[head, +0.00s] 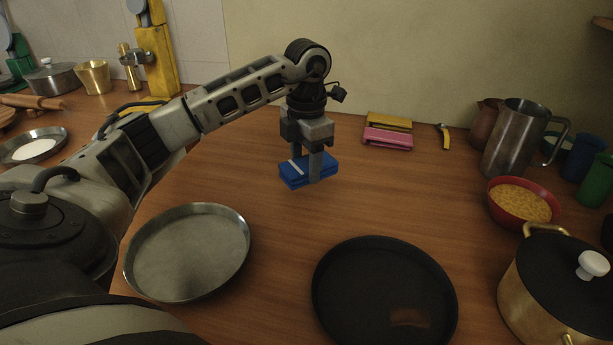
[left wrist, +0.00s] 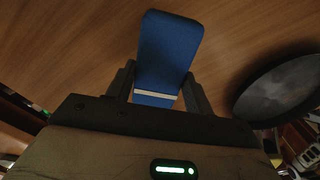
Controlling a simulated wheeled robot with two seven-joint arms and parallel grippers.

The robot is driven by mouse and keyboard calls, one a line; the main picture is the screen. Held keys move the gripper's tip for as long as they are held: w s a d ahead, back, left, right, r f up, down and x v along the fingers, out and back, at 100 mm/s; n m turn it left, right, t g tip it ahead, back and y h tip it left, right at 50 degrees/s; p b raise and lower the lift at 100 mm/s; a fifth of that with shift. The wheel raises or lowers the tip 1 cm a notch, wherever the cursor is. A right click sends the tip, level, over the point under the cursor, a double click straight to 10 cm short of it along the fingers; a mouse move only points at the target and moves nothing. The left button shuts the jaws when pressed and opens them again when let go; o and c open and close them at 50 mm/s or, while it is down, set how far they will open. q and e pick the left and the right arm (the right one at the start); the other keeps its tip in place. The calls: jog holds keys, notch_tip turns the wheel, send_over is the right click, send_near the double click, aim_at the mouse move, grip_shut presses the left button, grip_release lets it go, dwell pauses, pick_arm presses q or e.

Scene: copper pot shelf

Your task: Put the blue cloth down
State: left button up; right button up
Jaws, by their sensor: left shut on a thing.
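The blue cloth (head: 295,174) is a folded blue pad with a pale stripe. My left gripper (head: 315,168) points down and is shut on it, one finger on each side. In the left wrist view the cloth (left wrist: 168,50) sits between the two fingers (left wrist: 157,88), with its stripe near the gripper. The cloth is over the middle of the wooden table (head: 250,212); I cannot tell whether its underside touches the wood. My right gripper is not in view.
A steel pan (head: 188,252) and a black round tray (head: 384,292) lie nearer me. Pink and yellow folded cloths (head: 388,138) lie behind, to the right. A red bowl (head: 520,203), a metal pitcher (head: 511,140) and a brass pot (head: 550,290) stand at the right. Wood around the blue cloth is clear.

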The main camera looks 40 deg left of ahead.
aim_at(307, 176)
pick_arm(q)
jog(key=shift+w+a+f, duration=0.2)
jog(key=shift+w+f, duration=0.15)
jog(key=shift+f, duration=0.15)
jog(key=shift+f+b, duration=0.3)
jog(key=shift+f, duration=1.25)
jog(key=shift+f, duration=0.15)
jog(key=o, duration=0.9)
